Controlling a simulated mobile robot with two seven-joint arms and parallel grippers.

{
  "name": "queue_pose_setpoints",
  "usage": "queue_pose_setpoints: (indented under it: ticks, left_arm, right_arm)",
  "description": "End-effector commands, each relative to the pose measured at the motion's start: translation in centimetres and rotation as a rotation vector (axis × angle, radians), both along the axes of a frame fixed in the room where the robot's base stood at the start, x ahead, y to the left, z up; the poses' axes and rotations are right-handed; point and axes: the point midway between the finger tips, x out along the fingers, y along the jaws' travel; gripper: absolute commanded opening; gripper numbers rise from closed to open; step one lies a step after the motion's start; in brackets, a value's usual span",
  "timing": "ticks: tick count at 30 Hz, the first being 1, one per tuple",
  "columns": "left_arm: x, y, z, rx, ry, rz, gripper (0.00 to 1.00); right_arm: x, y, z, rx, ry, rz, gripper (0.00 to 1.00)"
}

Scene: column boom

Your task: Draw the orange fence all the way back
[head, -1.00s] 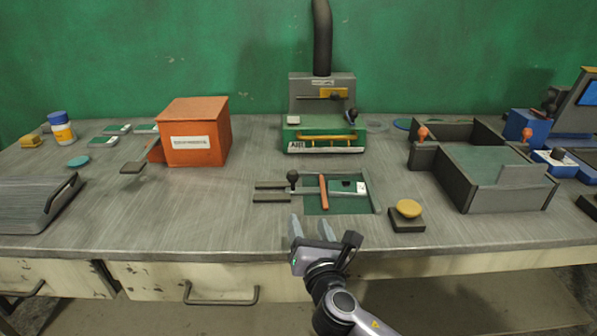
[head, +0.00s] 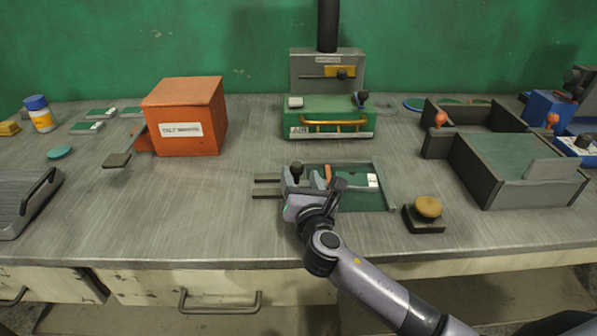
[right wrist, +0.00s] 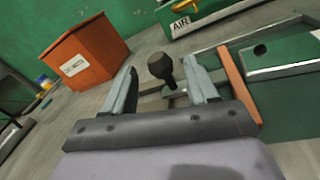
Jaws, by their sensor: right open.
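The orange fence (head: 328,174) is a thin upright strip across the green recessed bed (head: 362,200), partly hidden by my right gripper in the head view. In the right wrist view the fence (right wrist: 240,86) stands just right of the right finger. A black knob (head: 297,166) on a post stands left of the fence, by grey rails (head: 267,195). My right gripper (head: 304,178) is open over the left part of the bed. In the right wrist view the knob (right wrist: 161,66) shows between its two fingertips, with a gap on each side. My left gripper is not in view.
A green press (head: 327,113) stands behind the bed. A yellow button on a black base (head: 426,210) sits to the right, near a dark open tray (head: 480,175). An orange box (head: 185,115) stands at left. The bench front is clear.

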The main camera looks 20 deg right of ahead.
Motion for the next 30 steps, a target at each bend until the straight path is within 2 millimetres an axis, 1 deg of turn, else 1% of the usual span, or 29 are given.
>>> queue_pose_setpoints:
  ticks: [1,6,10,17,18,20,21,23,27,29,30]
  left_arm:
    - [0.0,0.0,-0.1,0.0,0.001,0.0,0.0]
    - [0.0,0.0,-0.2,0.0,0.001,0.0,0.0]
    - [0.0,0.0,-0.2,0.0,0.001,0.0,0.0]
    - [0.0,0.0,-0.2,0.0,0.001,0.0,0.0]
    - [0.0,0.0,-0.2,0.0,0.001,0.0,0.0]
    - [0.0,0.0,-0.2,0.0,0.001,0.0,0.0]
    - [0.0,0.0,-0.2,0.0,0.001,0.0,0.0]
    - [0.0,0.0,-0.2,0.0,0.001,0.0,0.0]
    - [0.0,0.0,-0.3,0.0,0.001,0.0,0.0]
    - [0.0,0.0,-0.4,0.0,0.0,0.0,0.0]
    - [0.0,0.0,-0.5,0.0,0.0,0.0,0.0]
  right_arm:
    - [0.7,-0.1,0.0,0.0,-0.001,-0.001,0.58]
    - [2.1,-0.3,0.0,0.001,-0.001,0.0,0.58]
    - [2.5,-0.3,0.0,0.001,0.0,0.0,0.58]
    - [2.5,-0.3,0.0,0.001,0.0,0.0,0.58]
    - [2.5,-0.3,0.0,0.001,0.0,0.0,0.52]
    - [2.5,-0.3,0.0,0.001,0.0,0.0,0.32]
    - [2.5,-0.3,0.0,0.001,0.0,0.0,0.19]
    - [2.5,-0.3,0.0,0.001,0.0,0.0,0.0]
    - [2.5,-0.2,0.0,0.001,0.0,0.0,0.0]
    - [2.6,0.3,0.0,0.002,-0.001,0.001,0.0]
    - [2.8,0.9,0.0,0.003,-0.001,0.002,0.0]
